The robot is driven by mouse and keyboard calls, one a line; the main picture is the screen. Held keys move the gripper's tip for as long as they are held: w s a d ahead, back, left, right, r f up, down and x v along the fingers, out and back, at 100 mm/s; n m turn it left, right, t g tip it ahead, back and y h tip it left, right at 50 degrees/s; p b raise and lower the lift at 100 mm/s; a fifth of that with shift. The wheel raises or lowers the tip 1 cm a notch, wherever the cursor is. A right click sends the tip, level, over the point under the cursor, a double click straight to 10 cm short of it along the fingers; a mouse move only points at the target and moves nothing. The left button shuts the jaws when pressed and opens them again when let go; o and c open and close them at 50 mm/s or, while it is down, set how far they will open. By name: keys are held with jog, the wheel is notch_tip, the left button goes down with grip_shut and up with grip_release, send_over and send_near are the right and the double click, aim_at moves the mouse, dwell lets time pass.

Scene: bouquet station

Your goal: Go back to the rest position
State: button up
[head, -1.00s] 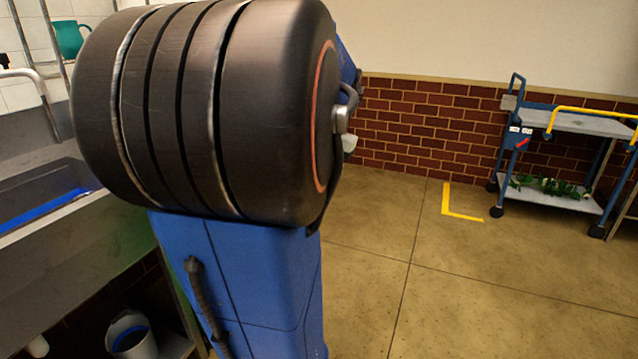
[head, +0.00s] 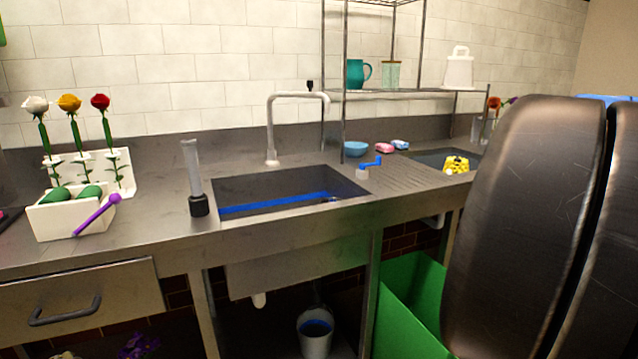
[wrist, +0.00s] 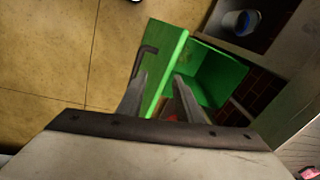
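My gripper (wrist: 160,80) shows in the wrist view with its two fingers apart, and I see nothing held between them. The fingers point toward a green bin (wrist: 218,72) below, whose wall shows past and between them. I cannot tell how far above the bin they are. In the head view my dark arm fills the right side, and the gripper itself is out of that picture.
The green bin (head: 405,315) stands under the steel counter (head: 110,236), beside my arm. A sink (head: 270,185), a flower holder (head: 75,217) and a wire shelf (head: 400,94) are along the counter. A bucket (head: 316,335) sits below. Floor (wrist: 50,60) is clear at left in the wrist view.

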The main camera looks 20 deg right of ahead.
jog(key=w+a+f+n, duration=0.2)
jog(key=a+n, duration=0.2)
jog(key=a, duration=0.5)
jog(key=w+a+f+n, duration=0.1)
jog(key=w+a+n, duration=0.2)
jog(key=a, duration=0.5)
jog(key=s+a+f+n+t, duration=0.1)
jog(key=s+a+f+n, duration=0.1)
jog(key=a, duration=0.5)
jog(key=s+a+f+n+t, duration=0.1)
jog(key=s+a+f+n, duration=0.1)
jog(key=a+f+n, duration=0.2)
jog(key=a+n, duration=0.1)
jog(key=a, duration=0.2)
jog(key=shift+t, duration=0.4)
